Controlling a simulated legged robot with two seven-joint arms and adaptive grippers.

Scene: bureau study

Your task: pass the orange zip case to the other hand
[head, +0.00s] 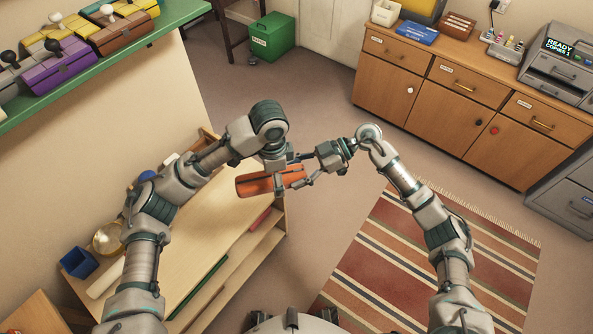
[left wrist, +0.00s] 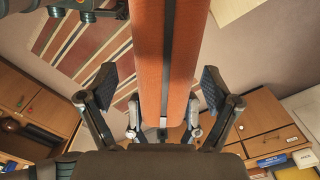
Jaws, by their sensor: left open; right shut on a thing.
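The orange zip case (head: 252,186) is held in the air over the edge of the wooden desk, between my two arms. My right gripper (head: 302,170) is shut on its right end. My left gripper (head: 280,181) is over the case, its fingers open and partly hidden from the head. In the left wrist view the case (left wrist: 150,60), with a dark strip along it, runs between the two spread fingers of my left gripper (left wrist: 160,90). Gaps show between the case and both pads.
A striped rug (head: 400,260) lies right. A wooden cabinet (head: 460,105) and green bin (head: 272,38) stand farther back.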

